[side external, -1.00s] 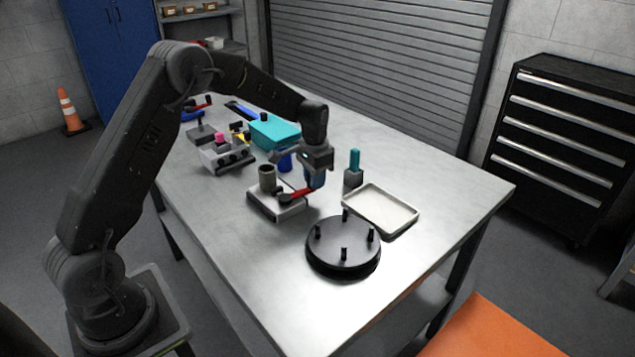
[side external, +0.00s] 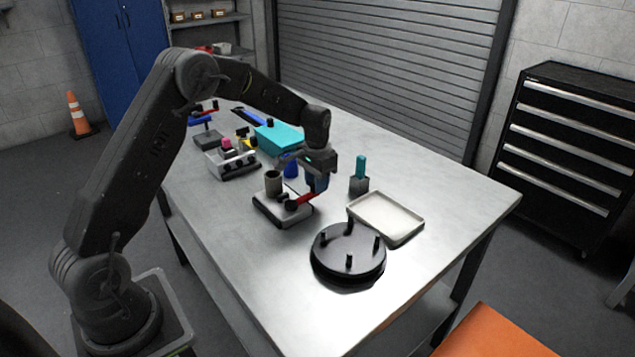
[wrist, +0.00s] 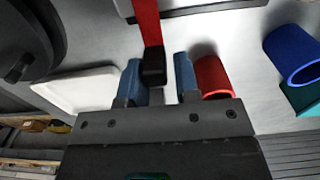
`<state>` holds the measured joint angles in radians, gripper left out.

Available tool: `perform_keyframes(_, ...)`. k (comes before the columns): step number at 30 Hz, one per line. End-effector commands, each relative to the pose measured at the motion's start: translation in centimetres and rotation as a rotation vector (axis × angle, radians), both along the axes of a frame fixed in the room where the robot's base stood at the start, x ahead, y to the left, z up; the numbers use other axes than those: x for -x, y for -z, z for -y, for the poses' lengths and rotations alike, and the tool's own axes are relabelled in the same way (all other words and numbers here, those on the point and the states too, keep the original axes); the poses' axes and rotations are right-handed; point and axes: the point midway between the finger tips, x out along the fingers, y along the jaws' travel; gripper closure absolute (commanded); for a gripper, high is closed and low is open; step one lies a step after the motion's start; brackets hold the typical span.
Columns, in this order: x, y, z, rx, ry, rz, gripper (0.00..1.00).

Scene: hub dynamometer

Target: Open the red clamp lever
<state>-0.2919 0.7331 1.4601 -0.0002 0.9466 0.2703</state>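In the wrist view the red lever (wrist: 147,22) comes in from the top and ends in a black knob (wrist: 153,66). My gripper (side external: 318,188) is low over the lever's outer end. In the wrist view its blue fingers (wrist: 160,80) are apart, one each side of the knob. A gap shows between the knob and the right finger; contact at the left finger cannot be told.
A black disc with upright pegs (side external: 347,250) and a white tray (side external: 386,217) are right of the fixture. A teal-topped post (side external: 360,173) stands behind. A red cylinder (wrist: 212,77) is close outside the right finger, with a blue ring (wrist: 293,55) beyond. The front table is clear.

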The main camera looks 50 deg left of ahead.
Motion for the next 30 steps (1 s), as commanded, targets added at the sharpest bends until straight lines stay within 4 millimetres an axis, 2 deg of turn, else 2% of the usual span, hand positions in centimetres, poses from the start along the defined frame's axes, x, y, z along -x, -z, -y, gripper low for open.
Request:
perform_keyframes(1, 0.0, 0.0, 0.0, 0.000, 0.001, 0.000, 0.66)
perform_keyframes(5, 0.0, 0.0, 0.1, 0.000, 0.004, -0.001, 0.53)
perform_keyframes(12, 0.0, 0.0, 0.1, 0.000, 0.006, -0.001, 0.53)
perform_keyframes(16, -0.1, -0.9, 0.1, 0.000, 0.006, 0.001, 0.53)
perform_keyframes(20, -0.1, -3.1, 0.1, -0.001, 0.006, 0.004, 0.53)
perform_keyframes(30, -0.1, -10.5, 0.1, -0.001, 0.005, 0.004, 0.53)
